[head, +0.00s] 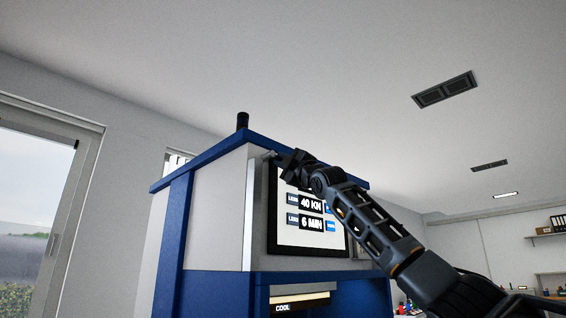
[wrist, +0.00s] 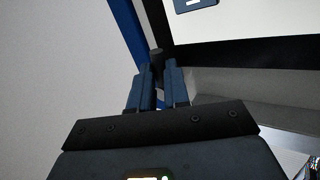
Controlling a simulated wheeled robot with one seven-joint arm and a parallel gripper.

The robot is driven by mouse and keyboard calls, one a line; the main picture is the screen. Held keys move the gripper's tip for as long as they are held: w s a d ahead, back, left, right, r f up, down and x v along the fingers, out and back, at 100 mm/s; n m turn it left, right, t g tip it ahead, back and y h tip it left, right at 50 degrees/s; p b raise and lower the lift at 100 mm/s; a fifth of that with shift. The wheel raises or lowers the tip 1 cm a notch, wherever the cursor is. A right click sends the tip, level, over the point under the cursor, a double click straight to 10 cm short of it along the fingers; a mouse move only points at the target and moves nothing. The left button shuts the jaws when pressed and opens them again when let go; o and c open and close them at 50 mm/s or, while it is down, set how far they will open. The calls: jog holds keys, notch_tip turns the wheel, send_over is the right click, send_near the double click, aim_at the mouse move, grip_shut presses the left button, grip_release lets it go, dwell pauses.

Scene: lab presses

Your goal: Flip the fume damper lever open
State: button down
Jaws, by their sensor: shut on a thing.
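The lever's tip shows just past the fingertips. The rest of it is hidden by the fingers. In the head view the gripper covers the lever, and its angle cannot be told.
The lit screen (head: 308,215) sits right behind my forearm. A short black stub (head: 242,121) stands on the cabinet's top. A window (head: 35,200) is at the left, and shelves with small items are far right. Free air lies above the cabinet.

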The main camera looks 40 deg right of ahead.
jog(key=c, duration=1.4)
grip_release()
jog(key=shift+a, duration=0.1)
jog(key=b+v, duration=0.3)
jog(key=v, duration=0.4)
jog(key=shift+s+f+b, duration=0.25)
jog(key=shift+s+b, duration=0.05)
jog(key=shift+s, duration=0.05)
